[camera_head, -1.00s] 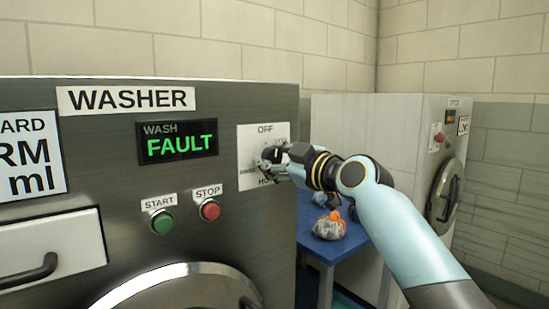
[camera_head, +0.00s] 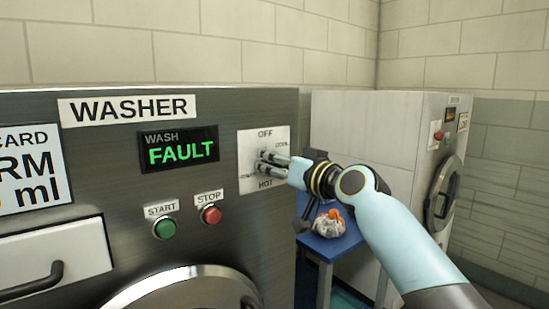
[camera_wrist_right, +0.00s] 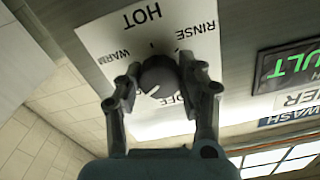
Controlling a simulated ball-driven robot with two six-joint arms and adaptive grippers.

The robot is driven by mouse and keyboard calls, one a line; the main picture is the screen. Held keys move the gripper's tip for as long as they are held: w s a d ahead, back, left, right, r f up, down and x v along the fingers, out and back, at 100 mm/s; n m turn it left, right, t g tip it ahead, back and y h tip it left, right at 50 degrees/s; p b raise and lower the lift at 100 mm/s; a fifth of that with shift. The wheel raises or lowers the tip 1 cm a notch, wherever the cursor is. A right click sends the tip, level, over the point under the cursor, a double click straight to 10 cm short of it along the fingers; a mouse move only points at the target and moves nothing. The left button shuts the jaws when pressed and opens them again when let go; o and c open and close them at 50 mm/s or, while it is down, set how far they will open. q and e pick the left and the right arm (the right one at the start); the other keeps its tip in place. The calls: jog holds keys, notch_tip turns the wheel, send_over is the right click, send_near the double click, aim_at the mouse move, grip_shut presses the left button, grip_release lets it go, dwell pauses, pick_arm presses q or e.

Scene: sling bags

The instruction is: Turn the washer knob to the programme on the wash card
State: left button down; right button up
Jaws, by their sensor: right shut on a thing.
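The dark round knob (camera_wrist_right: 158,72) sits on the white dial plate (camera_head: 279,135) of the washer. My right gripper (camera_head: 264,161) reaches the plate from the right. In the right wrist view my right gripper (camera_wrist_right: 157,84) is shut on the knob, one finger on each side. The knob's white mark points to the lower left in that view, where the fingers partly hide the lettering. HOT, WARM and RINSE are readable there. The wash card (camera_head: 30,172) is cut off at the left edge, showing "CARD", "RM" and "ml". My left gripper is not in view.
The washer display (camera_head: 179,149) reads WASH FAULT. A green start button (camera_head: 164,229) and red stop button (camera_head: 210,215) sit below it. A blue table (camera_head: 329,245) with a bagged item (camera_head: 331,224) stands right of the washer, before a white machine (camera_head: 360,112).

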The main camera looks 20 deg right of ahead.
jog(key=m+p, duration=0.2)
jog(key=m, duration=0.3)
jog(key=shift+r+m, duration=0.1)
jog(key=shift+m, duration=0.2)
jog(key=m+p, duration=0.2)
jog(key=m, duration=0.3)
jog(key=shift+m+p, duration=0.35)
jog(key=shift+m, duration=0.05)
jog(key=o, duration=1.2)
jog(key=shift+c, duration=0.2)
